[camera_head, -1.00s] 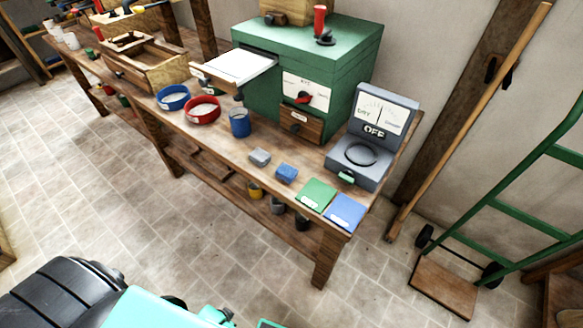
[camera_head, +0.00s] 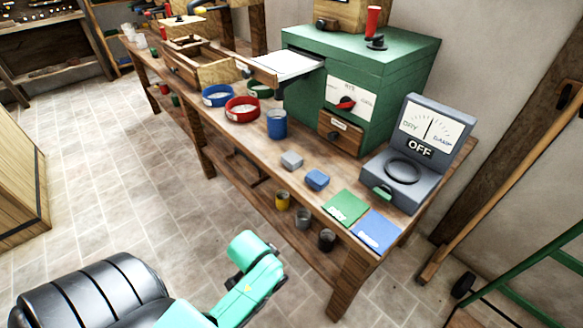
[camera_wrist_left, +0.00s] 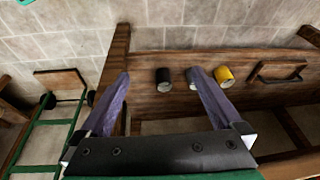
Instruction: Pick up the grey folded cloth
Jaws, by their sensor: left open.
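The grey folded cloth (camera_head: 292,161) is a small light-grey block on the wooden bench top in the head view. It lies just left of a similar blue folded piece (camera_head: 317,180), with a small gap between them. My left arm shows at the bottom of the head view, over the floor in front of the bench, and its fingers cannot be made out there. In the left wrist view my left gripper (camera_wrist_left: 158,74) is open, its two purple-grey fingers wide apart with nothing held between them. The cloth does not show in that view. My right gripper is not in view.
On the bench (camera_head: 229,145) stand a blue cup (camera_head: 277,125), a green machine (camera_head: 305,95), a grey dial device (camera_head: 385,190), a green card (camera_head: 345,207) and a blue card (camera_head: 376,231). Cups, including a yellow one (camera_wrist_left: 224,76), stand on the lower shelf. A green hand truck (camera_head: 535,275) stands right.

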